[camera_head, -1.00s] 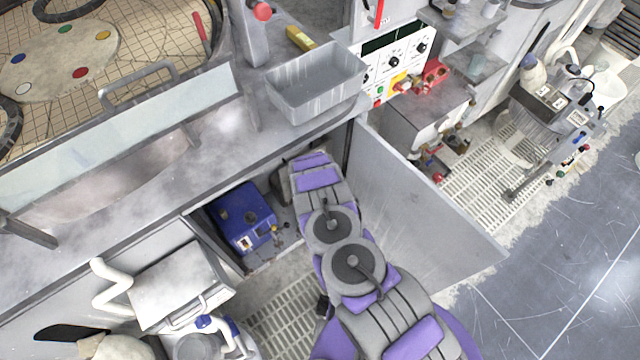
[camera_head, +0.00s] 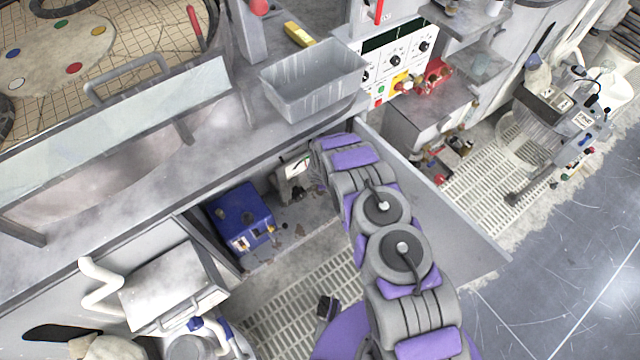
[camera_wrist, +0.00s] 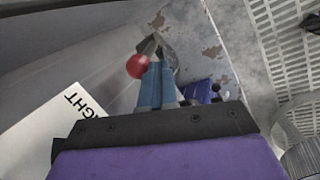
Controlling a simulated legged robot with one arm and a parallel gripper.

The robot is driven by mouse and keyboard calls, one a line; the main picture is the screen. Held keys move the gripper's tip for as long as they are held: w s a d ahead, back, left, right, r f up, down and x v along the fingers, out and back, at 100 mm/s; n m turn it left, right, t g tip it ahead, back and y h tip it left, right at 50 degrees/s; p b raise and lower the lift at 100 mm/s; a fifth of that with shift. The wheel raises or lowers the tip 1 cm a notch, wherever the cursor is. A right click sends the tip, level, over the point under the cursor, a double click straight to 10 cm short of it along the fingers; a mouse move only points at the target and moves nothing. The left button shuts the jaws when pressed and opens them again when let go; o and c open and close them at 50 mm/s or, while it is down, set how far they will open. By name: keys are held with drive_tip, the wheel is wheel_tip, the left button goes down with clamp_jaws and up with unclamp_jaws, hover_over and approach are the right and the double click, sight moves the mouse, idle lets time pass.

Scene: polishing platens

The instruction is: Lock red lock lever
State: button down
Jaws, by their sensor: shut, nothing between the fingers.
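A round red knob (camera_wrist: 137,66) shows in the wrist view on a dark grey metal piece, just left of my fingertips. It looks like the end of the red lock lever; whether it touches a finger I cannot tell. My gripper (camera_wrist: 156,70) has blue fingers held together, with nothing seen between them. In the head view my arm reaches into the open cabinet under the counter, and the gripper is hidden. A grey device with a white gauge (camera_head: 294,167) stands beside the arm there; the red knob is not visible on it.
A blue box (camera_head: 240,218) sits on the cabinet floor, left of my arm. The open grey cabinet door (camera_head: 470,235) stands close on the right. A white label (camera_wrist: 75,115) lies left in the wrist view. Grating (camera_head: 290,300) covers the floor in front.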

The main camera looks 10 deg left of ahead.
drive_tip(key=shift+w+d+r, duration=0.2)
drive_tip(key=shift+w+d, duration=0.1)
drive_tip(key=shift+w, duration=0.15)
drive_tip(key=shift+w+d+r, duration=0.2)
drive_tip(key=shift+w+d, duration=0.05)
drive_tip(key=shift+w, duration=0.15)
